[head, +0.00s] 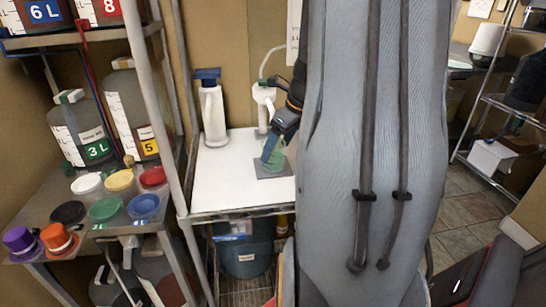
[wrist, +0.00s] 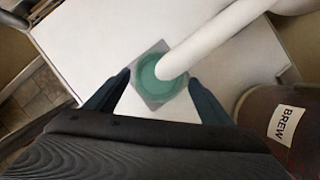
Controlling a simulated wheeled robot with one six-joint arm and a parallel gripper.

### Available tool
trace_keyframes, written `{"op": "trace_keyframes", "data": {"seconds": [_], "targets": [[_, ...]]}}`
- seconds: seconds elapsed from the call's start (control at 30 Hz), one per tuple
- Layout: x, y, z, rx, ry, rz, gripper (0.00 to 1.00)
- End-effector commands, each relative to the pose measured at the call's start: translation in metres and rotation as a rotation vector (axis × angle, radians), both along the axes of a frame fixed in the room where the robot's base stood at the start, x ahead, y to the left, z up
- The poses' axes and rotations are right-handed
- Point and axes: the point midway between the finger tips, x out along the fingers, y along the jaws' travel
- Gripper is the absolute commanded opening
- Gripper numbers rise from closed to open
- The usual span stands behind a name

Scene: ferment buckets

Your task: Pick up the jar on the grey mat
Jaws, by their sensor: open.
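The jar is green and stands on the grey mat (head: 265,174) on the white table; in the head view its upper part is partly hidden by my gripper (head: 270,148). In the wrist view the jar (wrist: 147,80) is a green round shape on the grey mat (wrist: 151,102). A white tube (wrist: 215,38) crosses over part of it. My gripper (wrist: 158,78) is open, with one blue finger on each side of the jar. I cannot tell whether the fingers touch it.
A white dispenser (head: 264,97) stands just behind the mat, and another white dispenser (head: 213,115) stands left of it. A shelf rack with jugs and coloured lids (head: 105,208) is at the left. A bucket labelled BREW (wrist: 262,112) is at the right in the wrist view. The table's left part is clear.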

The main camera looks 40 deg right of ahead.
Motion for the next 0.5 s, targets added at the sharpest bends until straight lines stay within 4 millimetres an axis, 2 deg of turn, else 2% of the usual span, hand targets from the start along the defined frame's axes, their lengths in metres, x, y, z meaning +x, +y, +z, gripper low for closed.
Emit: {"op": "trace_keyframes", "data": {"seconds": [0.3, 0.5], "targets": [[0.011, 0.005, -0.039, 0.001, 0.002, -0.003, 0.75], [0.012, 0.005, -0.042, -0.001, 0.001, -0.006, 0.75]]}}
